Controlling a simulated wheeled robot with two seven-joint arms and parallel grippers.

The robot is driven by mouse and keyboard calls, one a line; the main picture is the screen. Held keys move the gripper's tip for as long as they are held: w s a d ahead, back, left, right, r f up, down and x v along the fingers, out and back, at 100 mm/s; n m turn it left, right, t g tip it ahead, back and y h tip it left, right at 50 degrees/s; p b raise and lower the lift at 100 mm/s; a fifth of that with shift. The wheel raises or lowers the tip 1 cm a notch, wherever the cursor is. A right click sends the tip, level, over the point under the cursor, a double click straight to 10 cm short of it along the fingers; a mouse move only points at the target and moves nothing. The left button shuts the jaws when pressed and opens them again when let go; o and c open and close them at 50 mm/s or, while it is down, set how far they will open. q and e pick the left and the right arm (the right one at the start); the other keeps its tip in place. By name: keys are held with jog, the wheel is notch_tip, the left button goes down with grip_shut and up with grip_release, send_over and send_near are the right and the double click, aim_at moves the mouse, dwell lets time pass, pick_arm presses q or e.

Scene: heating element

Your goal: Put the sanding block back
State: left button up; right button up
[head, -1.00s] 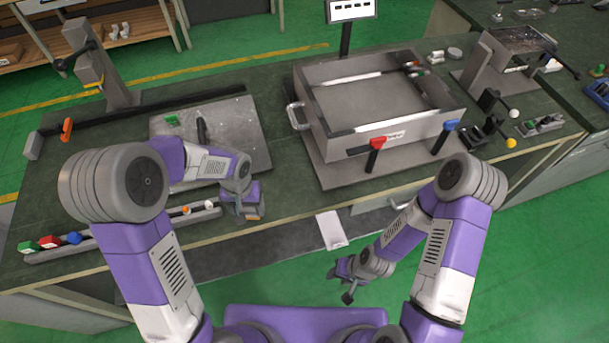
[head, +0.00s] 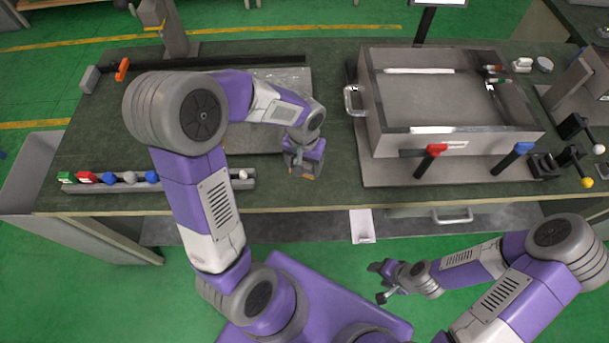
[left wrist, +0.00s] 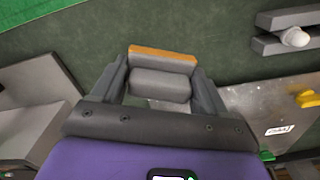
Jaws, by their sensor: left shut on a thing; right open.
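The sanding block, a grey block with an orange-brown face, is between the fingers of my left gripper (head: 303,163). In the left wrist view the block (left wrist: 160,84) sits between both dark fingers, its orange-brown edge pointing away from the palm. In the head view only a little of the block (head: 301,174) shows below the gripper, over the green bench top near its front edge. I cannot tell whether the block touches the bench. My right gripper (head: 385,281) is open and empty, over the floor in front of the bench.
A grey rack (head: 212,184) with several coloured knobs lies left of my left gripper. A metal plate (head: 262,140) is partly hidden behind my left arm. A large open grey box (head: 430,105) with red and blue handles stands right. Bench top (head: 335,150) is clear between.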

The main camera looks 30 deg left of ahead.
aim_at(304, 179)
pick_arm(q)
jog(key=shift+f+b, duration=0.5)
jog(key=shift+f, duration=2.3)
jog(key=shift+f, duration=0.2)
jog(key=o, duration=1.1)
jog(key=shift+r, duration=0.1)
jog(key=shift+r, duration=0.2)
notch_tip(304, 179, up, 12)
jog(key=p, duration=0.2)
jog(key=shift+p, duration=0.35)
